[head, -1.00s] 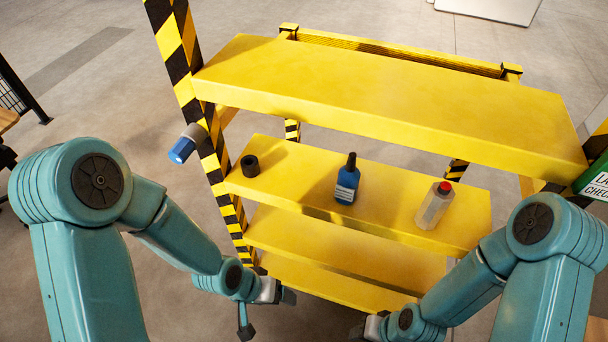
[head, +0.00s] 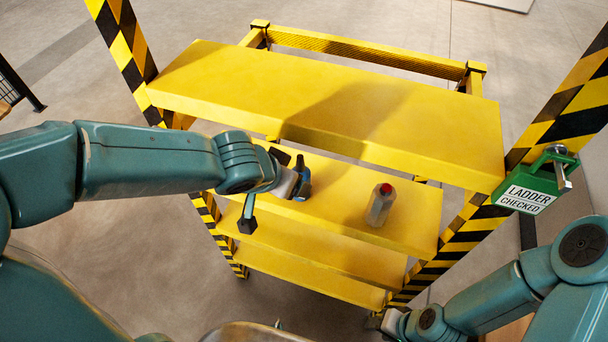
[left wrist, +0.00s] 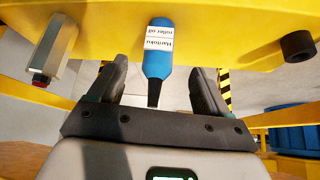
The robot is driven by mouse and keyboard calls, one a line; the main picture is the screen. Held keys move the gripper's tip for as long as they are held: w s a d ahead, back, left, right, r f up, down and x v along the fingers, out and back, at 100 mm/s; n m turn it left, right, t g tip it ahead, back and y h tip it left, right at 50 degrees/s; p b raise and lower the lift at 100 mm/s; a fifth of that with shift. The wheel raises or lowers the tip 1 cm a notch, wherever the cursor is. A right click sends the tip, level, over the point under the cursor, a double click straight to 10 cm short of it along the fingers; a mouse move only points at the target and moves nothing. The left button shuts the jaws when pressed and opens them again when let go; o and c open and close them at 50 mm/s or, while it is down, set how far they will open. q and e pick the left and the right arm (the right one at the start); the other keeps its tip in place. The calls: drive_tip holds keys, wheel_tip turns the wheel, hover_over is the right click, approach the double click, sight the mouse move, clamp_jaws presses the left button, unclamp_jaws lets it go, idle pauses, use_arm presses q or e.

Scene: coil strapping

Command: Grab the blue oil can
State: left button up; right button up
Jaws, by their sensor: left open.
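The blue oil can (head: 304,183) stands on the second yellow shelf, partly hidden by my left gripper (head: 292,176) in the head view. In the left wrist view the blue oil can (left wrist: 158,60) appears upside down, with a white label and a dark spout pointing toward the gripper's palm. The two fingers of my left gripper (left wrist: 159,70) are apart, one on each side of the can. I see gaps between the can and both fingers. My right gripper (head: 378,322) is low at the bottom of the head view, too small to judge.
A clear bottle with a red cap (head: 380,205) stands right of the can on the same shelf. A black cylinder (left wrist: 298,46) is on the can's other side. The top shelf (head: 330,100) overhangs this one. A green ladder tag (head: 535,185) hangs at the right post.

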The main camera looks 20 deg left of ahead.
use_arm(q)
drive_tip(key=w+f, duration=0.2)
drive_tip(key=w+d+f, duration=0.1)
drive_tip(key=w+f, duration=0.1)
drive_tip(key=w, duration=0.1)
drive_tip(key=shift+w+d+f+b, duration=0.1)
drive_tip(key=shift+w+d+b, duration=0.1)
drive_tip(key=shift+b, duration=0.15)
drive_tip(key=c, duration=1.3)
